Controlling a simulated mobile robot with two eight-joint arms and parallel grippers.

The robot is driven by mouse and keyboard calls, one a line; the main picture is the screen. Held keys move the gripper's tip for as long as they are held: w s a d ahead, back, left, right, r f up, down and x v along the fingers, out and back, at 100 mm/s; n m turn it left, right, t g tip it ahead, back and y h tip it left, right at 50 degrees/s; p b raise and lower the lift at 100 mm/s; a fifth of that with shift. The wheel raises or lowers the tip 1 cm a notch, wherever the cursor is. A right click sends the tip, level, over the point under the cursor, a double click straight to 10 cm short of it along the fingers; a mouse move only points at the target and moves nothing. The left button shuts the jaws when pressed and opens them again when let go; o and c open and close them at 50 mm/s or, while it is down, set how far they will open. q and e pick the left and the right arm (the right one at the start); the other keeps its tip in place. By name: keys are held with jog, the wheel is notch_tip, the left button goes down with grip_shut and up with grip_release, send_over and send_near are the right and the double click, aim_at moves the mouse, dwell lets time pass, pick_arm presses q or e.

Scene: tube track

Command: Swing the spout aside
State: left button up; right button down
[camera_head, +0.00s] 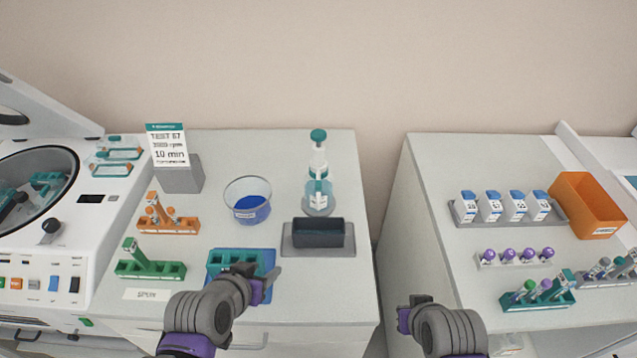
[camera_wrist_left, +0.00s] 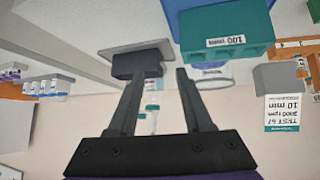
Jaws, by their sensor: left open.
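The pump dispenser bottle (camera_head: 319,190) stands upright at the back right of the left bench, with a teal cap (camera_head: 318,135) and a clear lower part. Its spout is too small to make out clearly. The bottle also shows small and inverted in the left wrist view (camera_wrist_left: 152,122), beyond and between my fingers.
A dark open box (camera_head: 318,234) on a grey plate stands in front of the bottle. A beaker of blue liquid (camera_head: 247,203) is left of it. A gap separates the benches.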

pick_arm(q)
jog(key=w+d+m+t+h+b, duration=0.1)
jog(key=w+d+t+h+b, duration=0.15)
jog(key=d, duration=0.25)
jog(key=n+t+y+b, duration=0.3)
jog(key=t+y+b, duration=0.2)
jog(key=t+b, duration=0.25)
send_near(319, 182)
jog(key=w, duration=0.2)
jog(key=shift+g, duration=0.3)
jog(key=w, duration=1)
jog(key=shift+w+f, duration=0.1)
jog(key=shift+f, duration=0.05)
pick_arm(e)
jog(key=s+f, duration=0.2)
jog(key=f, duration=0.5)
jog(key=s+f, duration=0.2)
jog(key=f, duration=0.5)
jog(key=shift+s+f+g, duration=0.3)
jog(key=shift+s+g, duration=0.1)
pick_arm(q)
grip_shut()
